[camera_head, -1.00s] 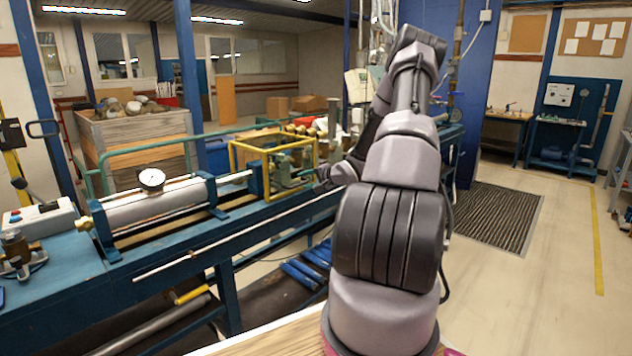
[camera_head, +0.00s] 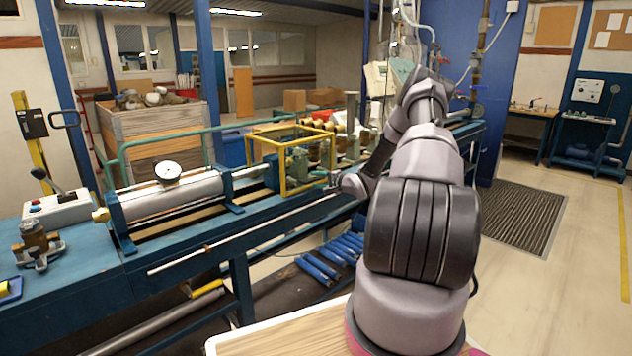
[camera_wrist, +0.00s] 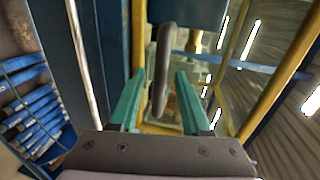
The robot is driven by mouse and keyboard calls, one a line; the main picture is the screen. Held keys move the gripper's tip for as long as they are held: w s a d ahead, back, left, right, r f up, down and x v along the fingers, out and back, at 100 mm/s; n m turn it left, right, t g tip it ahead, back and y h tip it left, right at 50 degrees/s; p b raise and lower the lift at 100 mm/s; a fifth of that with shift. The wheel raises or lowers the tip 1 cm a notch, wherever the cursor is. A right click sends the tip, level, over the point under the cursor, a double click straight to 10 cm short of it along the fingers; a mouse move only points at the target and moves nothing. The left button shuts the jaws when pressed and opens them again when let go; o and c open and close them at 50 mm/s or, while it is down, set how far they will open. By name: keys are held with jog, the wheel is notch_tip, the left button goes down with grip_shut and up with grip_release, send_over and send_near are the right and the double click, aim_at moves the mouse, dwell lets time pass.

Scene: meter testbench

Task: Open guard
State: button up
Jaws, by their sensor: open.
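The guard (camera_head: 283,131) is a yellow-framed box cage with clear sides, standing over a green fitting (camera_head: 298,160) on the blue test bench. It looks lowered in the head view. My gripper (camera_wrist: 158,77) has two green fingers spread apart. In the wrist view a dark, curved handle (camera_wrist: 163,68) lies between them, with gaps on both sides; I see no grip on it. Yellow frame bars (camera_wrist: 137,50) show close beyond the fingers. In the head view my gripper is at the cage's right front side, where its fingers are small and hard to make out.
A metal cylinder (camera_head: 165,197) with a dial gauge (camera_head: 168,171) lies on the bench left of the guard. A long pale rod (camera_head: 190,260) runs along the bench front. Blue bars (camera_head: 320,265) lie below. Open floor (camera_head: 545,300) is on the right.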

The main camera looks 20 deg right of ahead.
jog(key=shift+w+a+f, duration=0.1)
jog(key=shift+w+a, duration=0.05)
jog(key=shift+w, duration=0.25)
grip_shut()
dwell(1.2)
